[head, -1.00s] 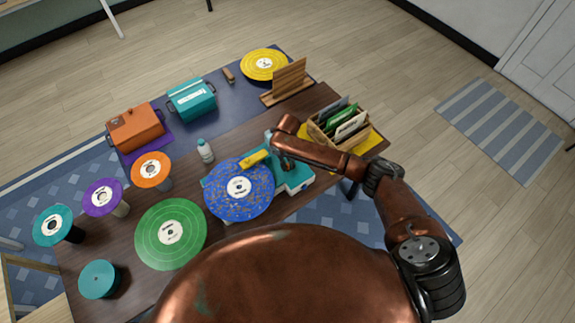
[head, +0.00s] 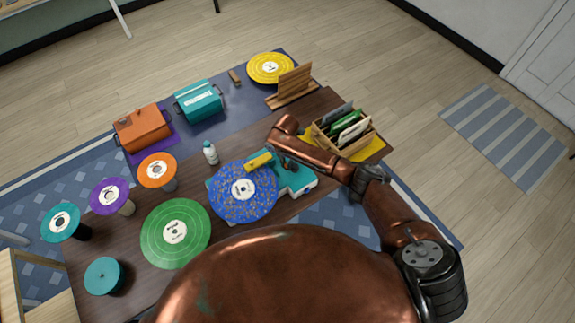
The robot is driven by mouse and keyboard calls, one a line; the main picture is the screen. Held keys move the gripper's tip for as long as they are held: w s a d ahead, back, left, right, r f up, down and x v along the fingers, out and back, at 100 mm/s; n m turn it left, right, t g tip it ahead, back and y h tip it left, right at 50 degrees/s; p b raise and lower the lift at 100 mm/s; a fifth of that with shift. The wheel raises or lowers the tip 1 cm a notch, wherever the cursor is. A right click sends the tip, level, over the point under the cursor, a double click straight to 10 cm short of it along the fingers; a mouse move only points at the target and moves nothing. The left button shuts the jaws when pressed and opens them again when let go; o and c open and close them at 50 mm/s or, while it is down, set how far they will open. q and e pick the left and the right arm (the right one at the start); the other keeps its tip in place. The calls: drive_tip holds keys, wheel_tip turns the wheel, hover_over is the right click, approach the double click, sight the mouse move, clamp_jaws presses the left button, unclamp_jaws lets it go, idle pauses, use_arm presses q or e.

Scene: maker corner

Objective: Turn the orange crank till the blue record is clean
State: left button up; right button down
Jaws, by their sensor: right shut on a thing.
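The blue record (head: 243,191) lies flat on the teal cleaning machine (head: 301,185) on the table. Orange-yellow specks are spread over its blue surface, around a white label. A yellow bar (head: 258,161) reaches over the record's upper right edge. My right gripper (head: 287,166) is at the machine's top side, right of the yellow bar, pointing down and shut. The orange crank cannot be made out; my gripper and arm cover that spot. My left gripper is out of view.
A white bottle (head: 210,153) stands left of the machine. A green record (head: 176,233) lies at the lower left. A wooden crate of sleeves (head: 362,145) stands to the right, close to my right arm. Several records on stands and two boxes are farther left.

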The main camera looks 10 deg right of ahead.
drive_tip(key=m, duration=0.2)
drive_tip(key=w+m, duration=0.2)
drive_tip(key=m, duration=0.1)
drive_tip(key=shift+d+r+m+p, duration=0.1)
drive_tip(key=shift+d+m+p, duration=0.1)
drive_tip(key=shift+m+p, duration=0.1)
drive_tip(key=m, duration=0.2)
drive_tip(key=w+d+m, duration=0.1)
drive_tip(key=m, duration=0.2)
drive_tip(key=shift+w+d+p, duration=0.1)
drive_tip(key=shift+w+p, duration=0.05)
drive_tip(key=shift+p, duration=0.2)
drive_tip(key=m, duration=0.1)
drive_tip(key=d+m, duration=0.1)
drive_tip(key=m, duration=0.1)
drive_tip(key=m+p, duration=0.1)
drive_tip(key=shift+w+d+m, duration=0.2)
drive_tip(key=shift+w+m, duration=0.1)
drive_tip(key=shift+m, duration=0.1)
drive_tip(key=shift+d+m+p, duration=0.25)
drive_tip(key=shift+d+m, duration=0.15)
drive_tip(key=shift+m, duration=0.65)
drive_tip(key=shift+d+m+p, duration=0.2)
drive_tip(key=shift+d+m, duration=0.15)
drive_tip(key=shift+m, duration=0.7)
drive_tip(key=c, duration=1.9)
unclamp_jaws()
